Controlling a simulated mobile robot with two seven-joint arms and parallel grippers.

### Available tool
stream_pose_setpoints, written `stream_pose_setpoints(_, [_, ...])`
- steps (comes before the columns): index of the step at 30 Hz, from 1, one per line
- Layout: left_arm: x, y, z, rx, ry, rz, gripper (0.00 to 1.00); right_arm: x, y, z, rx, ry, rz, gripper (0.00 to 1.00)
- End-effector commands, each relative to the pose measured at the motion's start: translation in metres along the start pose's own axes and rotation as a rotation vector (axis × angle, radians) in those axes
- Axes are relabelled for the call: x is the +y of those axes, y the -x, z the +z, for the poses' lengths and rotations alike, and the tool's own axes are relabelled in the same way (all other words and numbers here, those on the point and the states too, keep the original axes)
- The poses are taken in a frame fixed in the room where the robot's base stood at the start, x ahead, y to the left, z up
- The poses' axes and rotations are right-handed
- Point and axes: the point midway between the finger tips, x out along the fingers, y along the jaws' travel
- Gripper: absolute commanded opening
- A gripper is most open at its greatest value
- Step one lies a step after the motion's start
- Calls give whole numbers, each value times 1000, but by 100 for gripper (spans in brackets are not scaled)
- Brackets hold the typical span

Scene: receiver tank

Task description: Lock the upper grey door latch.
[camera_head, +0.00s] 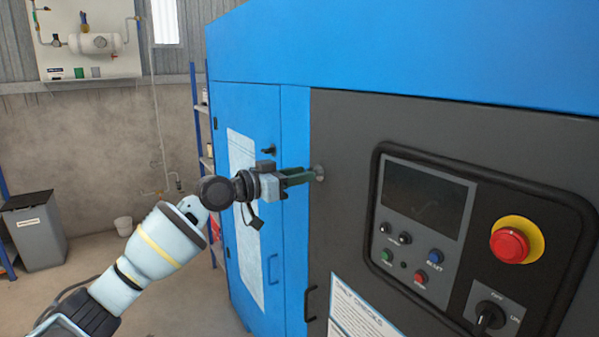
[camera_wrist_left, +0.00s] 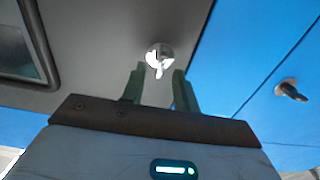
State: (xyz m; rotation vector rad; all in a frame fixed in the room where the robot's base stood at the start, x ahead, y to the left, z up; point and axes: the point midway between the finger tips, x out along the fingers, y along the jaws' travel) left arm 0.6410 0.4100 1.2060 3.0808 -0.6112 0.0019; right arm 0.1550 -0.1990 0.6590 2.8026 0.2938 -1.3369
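The upper grey door latch (camera_head: 319,172) is a small silver latch near the left edge of the dark grey door (camera_head: 345,120). In the left wrist view the latch (camera_wrist_left: 157,52) has a round base and a short lever pointing down in the picture. My left gripper (camera_head: 310,175) reaches in from the left with its green fingers at the latch, hiding part of it. In the left wrist view the gripper's (camera_wrist_left: 160,72) fingers are apart, one on each side of the lever's end, with gaps visible. My right gripper is not in view.
A second latch (camera_head: 268,151) sits on the blue door (camera_head: 262,110) to the left. The control panel (camera_head: 420,210) with a red emergency button (camera_head: 509,244) stands out right of the latch. A black handle (camera_head: 310,304) is lower on the grey door. Open floor lies left.

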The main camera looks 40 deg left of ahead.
Motion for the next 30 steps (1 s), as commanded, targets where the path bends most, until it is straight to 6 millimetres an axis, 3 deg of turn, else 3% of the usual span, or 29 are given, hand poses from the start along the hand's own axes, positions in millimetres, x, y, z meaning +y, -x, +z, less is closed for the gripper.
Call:
stream_pose_setpoints(12, [1,-10,1,-2,-1,1,30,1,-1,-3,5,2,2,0])
stream_pose_setpoints(20, [1,-10,1,-1,-1,1,0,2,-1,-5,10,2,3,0])
stream_pose_setpoints(30, [1,-10,2,-2,-20,1,0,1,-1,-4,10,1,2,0])
